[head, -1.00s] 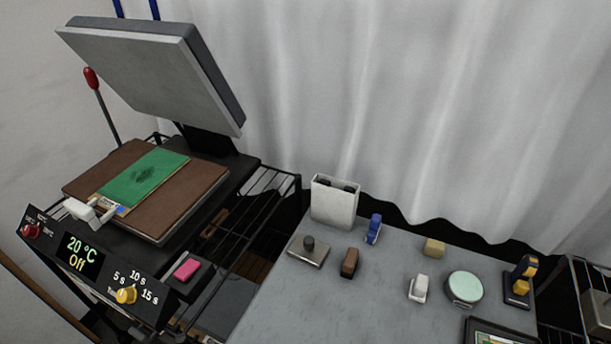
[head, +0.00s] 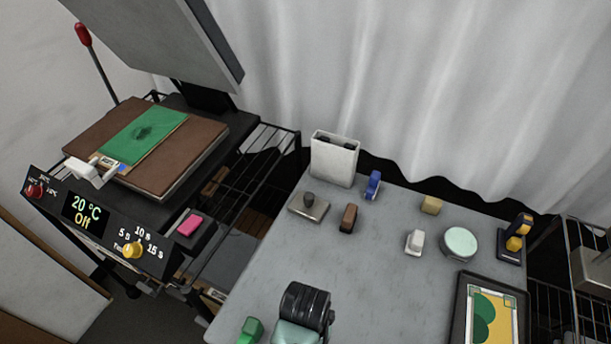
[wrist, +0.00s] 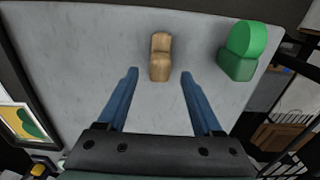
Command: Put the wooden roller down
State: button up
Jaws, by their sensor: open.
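In the wrist view, a tan wooden piece, which looks like the wooden roller (wrist: 160,57), rests on the grey table (wrist: 75,55). My gripper (wrist: 159,73) is open, with its two blue fingers pointing toward the wooden piece. There is a visible gap on each side of it, and neither finger touches it. In the head view, the black and teal end of my arm is over the front of the table (head: 380,270). My fingertips and the wooden piece do not show there.
A green round-topped object (wrist: 240,50) stands near the wooden piece. A framed picture (head: 490,312) lies at the right. A brown-handled tool (head: 348,218), white holder (head: 334,160) and round tin (head: 460,242) stand farther back. A heat press (head: 150,150) is at the left.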

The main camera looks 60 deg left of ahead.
jog(key=shift+r, duration=2.4)
jog(key=w+a+r+m+t+y, duration=0.25)
jog(key=w+r+t, duration=0.25)
jog(key=w+r, duration=0.75)
jog(key=w+d+r+t+y, duration=0.1)
jog(key=w+d+r+t, duration=0.25)
jog(key=w+r, duration=0.5)
jog(key=w+d+r+t+y, duration=0.15)
jog(key=w+r+t, duration=0.35)
jog(key=r, duration=0.7)
jog(key=d+r+m+t+h, duration=0.1)
jog(key=d+r+t, duration=0.2)
jog(key=r, duration=0.5)
jog(key=d+r+m+t+h, duration=0.1)
jog(key=d+r+t, duration=0.25)
jog(key=r, duration=0.45)
jog(key=s+d+r+m+t+h, duration=0.1)
jog(key=s+d+r+t, duration=0.2)
jog(key=r, duration=0.6)
jog(key=s+d+r+m+t+h, duration=0.1)
jog(key=s+d+r+t, duration=0.3)
jog(key=s+r, duration=0.4)
jog(key=shift+d+r+h, duration=0.5)
jog(key=shift+d+r, duration=0.2)
jog(key=shift+d, duration=0.2)
